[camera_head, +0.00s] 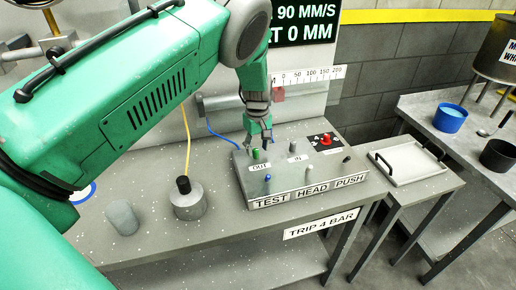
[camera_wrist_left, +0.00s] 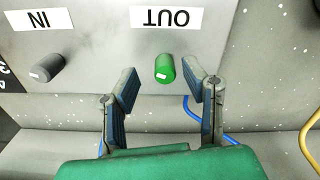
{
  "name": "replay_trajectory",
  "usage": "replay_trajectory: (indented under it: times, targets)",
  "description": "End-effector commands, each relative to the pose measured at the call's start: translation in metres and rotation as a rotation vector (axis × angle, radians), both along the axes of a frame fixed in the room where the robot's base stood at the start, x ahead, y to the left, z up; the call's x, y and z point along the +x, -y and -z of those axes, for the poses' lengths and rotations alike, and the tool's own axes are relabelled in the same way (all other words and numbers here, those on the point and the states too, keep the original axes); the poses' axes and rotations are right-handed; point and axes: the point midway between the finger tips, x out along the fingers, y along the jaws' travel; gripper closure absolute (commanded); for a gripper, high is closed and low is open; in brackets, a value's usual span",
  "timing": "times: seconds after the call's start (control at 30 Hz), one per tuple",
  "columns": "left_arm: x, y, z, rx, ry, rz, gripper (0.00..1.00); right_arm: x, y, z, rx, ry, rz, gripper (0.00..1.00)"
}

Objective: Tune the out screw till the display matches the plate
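The green out screw (camera_head: 256,153) stands on the grey test box (camera_head: 310,183) by the label OUT. In the left wrist view the green screw (camera_wrist_left: 165,67) has a white mark on its end. My left gripper (camera_head: 257,130) is above it with its fingers apart. In the wrist view the open fingers (camera_wrist_left: 166,86) are either side of the screw, with gaps on both sides. The dark display (camera_head: 305,20) reads "90 MM/S" and "0 MM", partly cut off by the frame and my arm. A plate on the table front (camera_head: 320,224) reads "TRIP 4 BAR". My right gripper is not in view.
The grey IN screw (camera_wrist_left: 47,68) is beside the out screw. A red button (camera_head: 326,140), a blue-tipped lever (camera_head: 267,178) and a pale lever (camera_head: 308,169) are on the box. A weight with yellow cable (camera_head: 188,204) stands left; a tray (camera_head: 410,164) lies right.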

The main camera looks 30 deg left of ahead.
Motion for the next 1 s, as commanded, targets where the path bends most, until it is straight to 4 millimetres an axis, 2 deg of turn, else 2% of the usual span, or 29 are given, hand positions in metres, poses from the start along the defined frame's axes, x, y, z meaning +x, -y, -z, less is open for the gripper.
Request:
replay_trajectory:
  times: [0.13,0.43,0.47,0.5,0.57,1.0]
  targets:
    - [-0.0013,-0.0019,0.0117,0.0,0.001,0.0,0.61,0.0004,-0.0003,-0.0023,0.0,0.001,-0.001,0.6]
    - [-0.0006,0.0018,0.0135,0.003,0.001,0.0,0.61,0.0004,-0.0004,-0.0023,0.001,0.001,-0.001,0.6]
    - [-0.0005,0.0022,0.0134,0.004,0.002,0.0,0.68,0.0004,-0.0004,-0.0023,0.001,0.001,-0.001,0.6]
    - [-0.0004,0.0024,0.0133,0.004,0.002,0.0,0.82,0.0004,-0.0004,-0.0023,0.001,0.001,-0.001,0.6]
    - [-0.0004,0.0026,0.0132,0.004,0.002,0.0,1.0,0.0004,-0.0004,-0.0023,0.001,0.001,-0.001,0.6]
    - [0.0001,0.002,0.0136,-0.003,0.004,0.053,1.0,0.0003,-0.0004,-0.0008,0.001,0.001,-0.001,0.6]
